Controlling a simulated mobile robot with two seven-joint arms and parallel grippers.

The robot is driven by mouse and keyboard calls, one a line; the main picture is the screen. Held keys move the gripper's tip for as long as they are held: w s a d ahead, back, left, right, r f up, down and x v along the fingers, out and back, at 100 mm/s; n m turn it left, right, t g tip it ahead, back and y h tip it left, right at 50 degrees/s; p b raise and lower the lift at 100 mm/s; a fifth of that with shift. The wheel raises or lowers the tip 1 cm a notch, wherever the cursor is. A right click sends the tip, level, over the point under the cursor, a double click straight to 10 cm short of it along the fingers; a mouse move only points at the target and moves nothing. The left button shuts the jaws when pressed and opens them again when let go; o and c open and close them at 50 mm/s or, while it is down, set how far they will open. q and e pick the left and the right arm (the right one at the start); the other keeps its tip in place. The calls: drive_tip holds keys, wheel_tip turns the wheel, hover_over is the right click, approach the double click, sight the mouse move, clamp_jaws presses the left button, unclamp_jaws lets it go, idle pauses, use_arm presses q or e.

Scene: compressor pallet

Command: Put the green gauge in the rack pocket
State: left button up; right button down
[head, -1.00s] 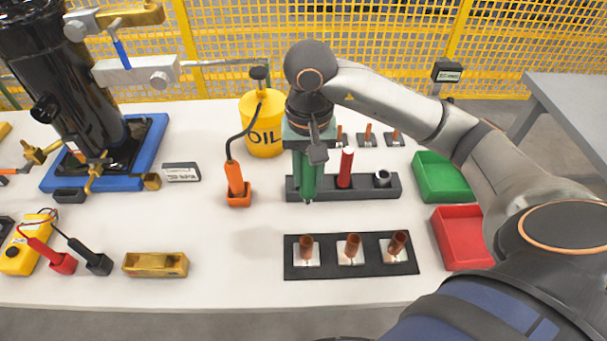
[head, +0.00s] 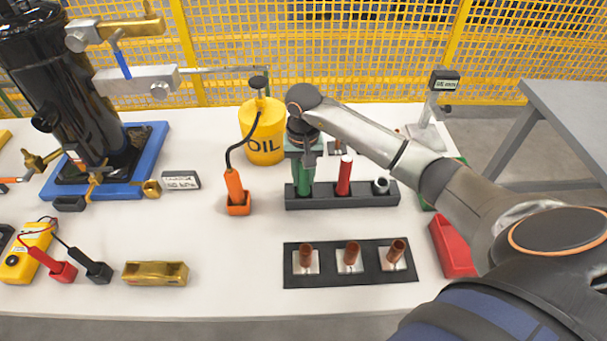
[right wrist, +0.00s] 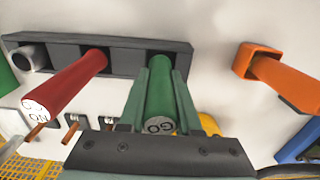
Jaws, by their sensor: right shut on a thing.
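The green gauge (head: 303,172) is upright at the left pocket of the dark rack (head: 335,203). Its lower end is hidden behind the rack's front wall in the head view. My right gripper (head: 304,180) is shut on it from above. In the right wrist view the gauge (right wrist: 159,105), with "GO" on its end face, lies between the green fingers, and its far end meets the rack's pocket (right wrist: 185,55). Depth in the pocket cannot be told. A red gauge (head: 344,175) stands in the middle pocket. My left gripper is not in view.
A grey ring (head: 381,185) sits in the rack's right pocket. The orange tool in its holder (head: 238,208) and the yellow oil can (head: 262,135) stand left of the rack. A black plate with copper tubes (head: 350,277) lies in front. A red bin (head: 452,250) is at right.

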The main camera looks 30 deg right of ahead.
drive_tip(key=shift+f+b, duration=0.3)
drive_tip(key=shift+f, duration=0.05)
drive_tip(key=c, duration=0.6)
unclamp_jaws()
drive_tip(key=shift+r, duration=0.1)
wheel_tip(320, 180, up, 12)
drive_tip(key=shift+r, duration=0.2)
